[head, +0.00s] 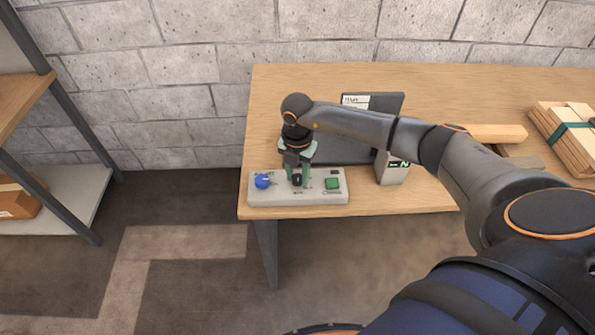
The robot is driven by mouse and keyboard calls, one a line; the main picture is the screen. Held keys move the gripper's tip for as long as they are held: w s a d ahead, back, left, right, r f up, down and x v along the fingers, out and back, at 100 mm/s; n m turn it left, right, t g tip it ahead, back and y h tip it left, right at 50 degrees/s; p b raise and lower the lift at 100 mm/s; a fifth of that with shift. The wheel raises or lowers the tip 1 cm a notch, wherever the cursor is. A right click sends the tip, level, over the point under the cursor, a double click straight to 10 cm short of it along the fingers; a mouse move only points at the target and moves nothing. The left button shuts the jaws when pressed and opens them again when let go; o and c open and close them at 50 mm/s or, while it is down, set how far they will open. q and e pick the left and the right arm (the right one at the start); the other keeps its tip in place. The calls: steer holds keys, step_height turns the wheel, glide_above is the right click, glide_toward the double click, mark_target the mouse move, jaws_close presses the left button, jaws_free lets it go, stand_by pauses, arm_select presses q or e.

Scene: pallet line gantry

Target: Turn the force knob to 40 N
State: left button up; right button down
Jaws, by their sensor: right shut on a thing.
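A pale grey control box (325,198) sits at the front left of the wooden table. The fingers hide part of the knob, and the scale marks are too small to read. My left gripper is not in view.
A grey device with a small display (393,170) stands right of the box. A dark panel (386,102) is behind my arm. Strapped wooden boards (567,132) lie at the right. A shelf (85,195) stands left, across open floor.

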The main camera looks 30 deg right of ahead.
mark_target(297, 178)
steer(key=shift+m, duration=0.6)
steer(key=c, duration=0.5)
jaws_free()
step_height(297, 178, up, 13)
steer(key=shift+f+b, duration=0.2)
steer(key=shift+b, duration=0.15)
stand_by(0.3)
